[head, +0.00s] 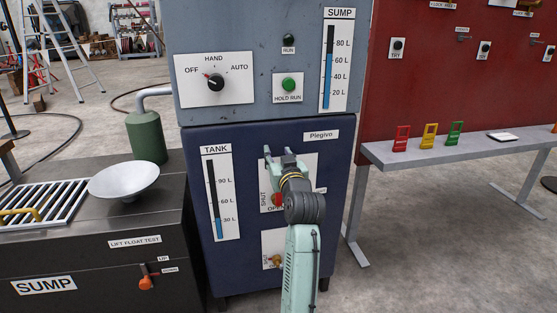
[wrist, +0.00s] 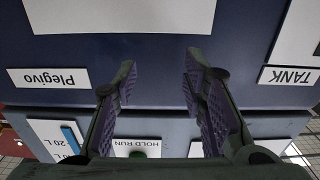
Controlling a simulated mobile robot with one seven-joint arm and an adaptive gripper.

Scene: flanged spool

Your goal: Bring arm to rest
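My arm (head: 302,265) reaches up in front of the dark blue tank cabinet (head: 335,165). My gripper (head: 277,156) is raised before the cabinet's upper front, near the white valve plate. In the wrist view, which looks upside down, my gripper (wrist: 160,68) has its two purple-padded fingers wide apart, with nothing between them. A red valve handle (head: 277,200) shows just left of my wrist on the plate marked SHUT and OPEN. My wrist partly hides it, and I cannot tell whether I touch it.
Above is a grey panel with an OFF-HAND-AUTO knob (head: 215,82) and a green HOLD RUN button (head: 289,85). A black sump unit (head: 100,260) with a white funnel (head: 124,180) stands left. A grey bench (head: 450,150) stands right. Floor between cabinet and bench is clear.

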